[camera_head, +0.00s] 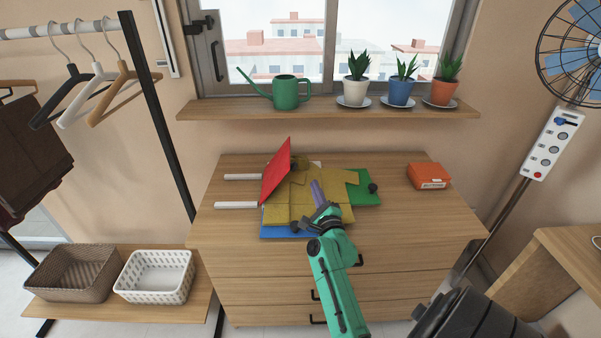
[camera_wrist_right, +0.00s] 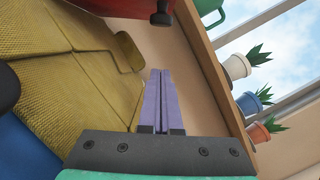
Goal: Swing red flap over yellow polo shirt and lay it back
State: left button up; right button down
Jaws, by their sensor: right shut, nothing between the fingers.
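The red flap (camera_head: 276,172) stands raised and tilted at the left side of the folding board on the dresser; its red face also shows at the top of the right wrist view (camera_wrist_right: 112,6). The yellow polo shirt (camera_head: 305,200) lies spread over the board, partly behind the flap and my gripper. It fills the left of the right wrist view (camera_wrist_right: 60,75). My right gripper (camera_head: 317,190) has purple fingers pressed together, empty, above the shirt and to the right of the red flap, apart from it. My left gripper is not in view.
The board's green flap (camera_head: 367,190) lies flat at right, and its blue part (camera_head: 285,232) shows in front. An orange box (camera_head: 428,176) stands farther right. A shelf (camera_head: 330,111) behind holds a watering can (camera_head: 286,93) and three potted plants. The dresser's front top is clear.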

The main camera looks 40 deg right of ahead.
aim_at(279, 171)
jog(key=x, duration=0.3)
jog(key=shift+w+r+p, duration=0.3)
jog(key=shift+r, duration=0.1)
jog(key=shift+w+a+r+p, duration=0.6)
jog(key=shift+a+r+p, duration=0.1)
jog(key=shift+a, duration=0.25)
jog(key=shift+w+a+r, duration=0.15)
jog(key=shift+a+r, duration=0.05)
jog(key=shift+a, duration=0.15)
jog(key=shift+d+f, duration=0.1)
